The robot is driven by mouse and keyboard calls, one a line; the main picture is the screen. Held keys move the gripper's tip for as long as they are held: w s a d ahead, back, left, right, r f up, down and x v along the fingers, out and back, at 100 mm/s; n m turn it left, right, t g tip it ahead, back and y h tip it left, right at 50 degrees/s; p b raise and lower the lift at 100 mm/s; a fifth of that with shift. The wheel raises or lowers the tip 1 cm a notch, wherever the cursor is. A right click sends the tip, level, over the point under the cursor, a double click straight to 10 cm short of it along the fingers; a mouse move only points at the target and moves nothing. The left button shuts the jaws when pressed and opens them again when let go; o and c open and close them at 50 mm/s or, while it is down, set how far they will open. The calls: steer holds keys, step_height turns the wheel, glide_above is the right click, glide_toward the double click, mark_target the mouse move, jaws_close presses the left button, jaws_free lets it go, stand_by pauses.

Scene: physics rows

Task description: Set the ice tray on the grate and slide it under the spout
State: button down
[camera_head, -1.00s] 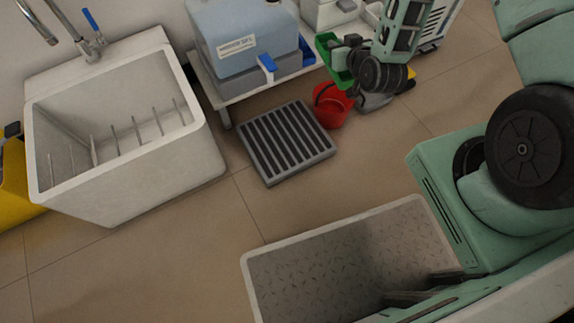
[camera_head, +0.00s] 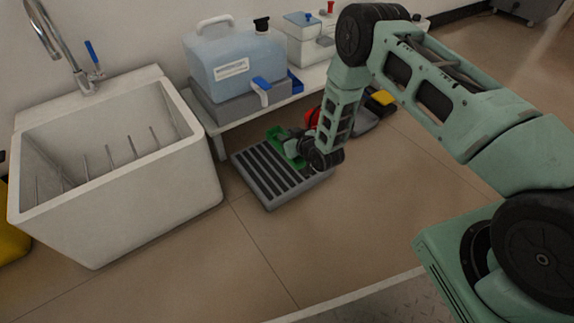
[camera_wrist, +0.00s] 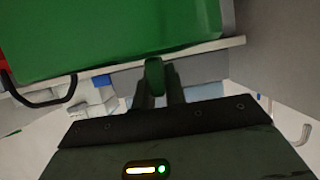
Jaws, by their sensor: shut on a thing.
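The green ice tray (camera_head: 279,138) shows over the far right part of the dark slatted grate (camera_head: 262,185), partly hidden by my arm. I cannot tell whether it touches the grate. My gripper (camera_head: 297,147) is at the tray's near right side. In the wrist view the gripper (camera_wrist: 160,82) is shut on a green tab of the tray, and the tray's broad green face (camera_wrist: 120,25) fills the top. The blue spout (camera_head: 261,84) is on the front of the blue-grey water container (camera_head: 235,65), above and behind the grate.
A white sink (camera_head: 110,190) stands left of the grate. The container rests on a low white shelf (camera_head: 222,127). A red bucket (camera_head: 312,116), partly hidden, is behind my arm. The floor in front of the grate is clear.

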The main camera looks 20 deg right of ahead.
step_height(320, 180, down, 9)
steer(key=b, duration=0.5)
steer(key=shift+r, duration=0.2)
steer(key=shift+f, duration=0.1)
steer(key=c, duration=1.9)
jaws_free()
steer(key=shift+f, duration=0.1)
steer(key=o, duration=0.4)
steer(key=shift+o, duration=0.2)
